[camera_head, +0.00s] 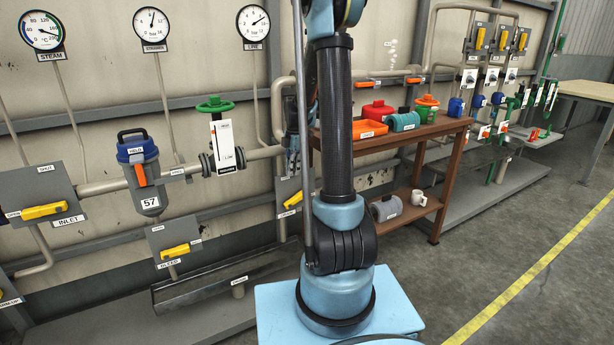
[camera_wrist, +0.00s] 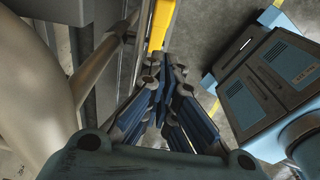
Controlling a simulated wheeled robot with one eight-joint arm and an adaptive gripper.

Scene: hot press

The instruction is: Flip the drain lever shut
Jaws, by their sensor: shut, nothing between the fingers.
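In the head view a yellow lever (camera_head: 293,200) on a grey plate shows partly behind my arm; its label is too small to read, so I cannot tell for sure that it is the drain lever. In the wrist view a yellow lever (camera_wrist: 160,22) lies just beyond the fingertips, running up to the top edge. My gripper (camera_wrist: 165,75) is shut and empty, pointing at its near end. Whether the fingers touch it I cannot tell. In the head view my gripper is mostly hidden behind my arm.
Other yellow levers are the inlet lever (camera_head: 45,211) and the bleed lever (camera_head: 178,251). A large beige pipe (camera_wrist: 35,85) runs close on the left in the wrist view. A brown bench (camera_head: 440,128) stands right of my arm. The floor (camera_head: 490,250) at right is clear.

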